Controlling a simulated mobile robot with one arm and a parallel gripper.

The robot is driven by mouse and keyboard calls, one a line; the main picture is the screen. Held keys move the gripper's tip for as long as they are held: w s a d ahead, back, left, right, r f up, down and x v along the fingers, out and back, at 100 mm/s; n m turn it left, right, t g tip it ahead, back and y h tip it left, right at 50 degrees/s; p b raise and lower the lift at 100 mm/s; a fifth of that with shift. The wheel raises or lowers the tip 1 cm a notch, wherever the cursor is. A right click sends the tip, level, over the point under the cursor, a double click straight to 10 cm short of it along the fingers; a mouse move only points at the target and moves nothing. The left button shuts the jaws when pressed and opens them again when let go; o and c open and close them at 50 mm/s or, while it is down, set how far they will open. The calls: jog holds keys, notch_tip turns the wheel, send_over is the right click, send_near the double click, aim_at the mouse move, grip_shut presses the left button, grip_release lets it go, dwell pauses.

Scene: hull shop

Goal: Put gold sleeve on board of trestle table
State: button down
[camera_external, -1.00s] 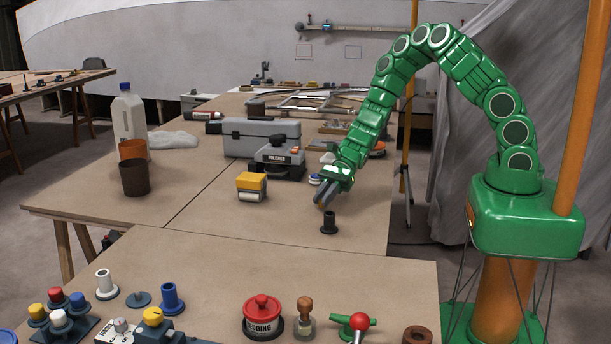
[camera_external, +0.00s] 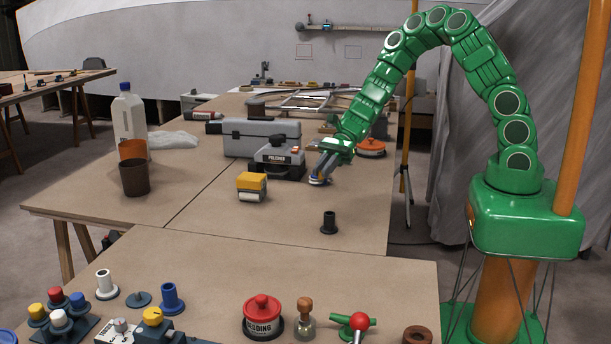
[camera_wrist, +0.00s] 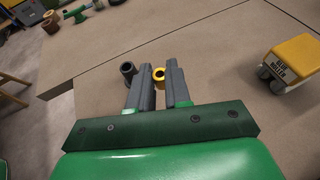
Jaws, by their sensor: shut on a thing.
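My gripper (camera_wrist: 157,78) is shut on the gold sleeve (camera_wrist: 159,74), whose ring end shows between the fingertips in the wrist view. In the external view my gripper (camera_external: 319,178) points down low over the middle table, beside the grey polisher. Brown boards on trestle legs form the middle table (camera_external: 230,215) and another table at far left (camera_external: 45,88).
A yellow glue roller (camera_external: 251,187), a polisher (camera_external: 278,160) and a grey toolbox (camera_external: 245,134) stand left of my gripper. An orange-topped round tin (camera_external: 371,148) is behind it to the right. The front bench (camera_external: 215,270) holds several small parts. Board around the dark sleeve is clear.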

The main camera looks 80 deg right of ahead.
jog(key=w+d+r+m+t+h, duration=0.45)
jog(key=w+d+r, duration=0.35)
jog(key=r, duration=0.3)
jog(key=w+d+r+m+t+h, duration=0.4)
jog(key=w+d+r+m, duration=0.2)
jog(key=w+d+r, duration=0.3)
jog(key=n+g+y, duration=0.7)
jog(key=n+y, duration=0.1)
jog(key=n, duration=0.1)
send_over(287, 229)
notch_tip(287, 229, down, 23)
jog(key=shift+f, duration=3.4)
jog(key=shift+f, duration=0.15)
jog(key=c, duration=1.1)
grip_release()
jog(key=shift+r, duration=0.2)
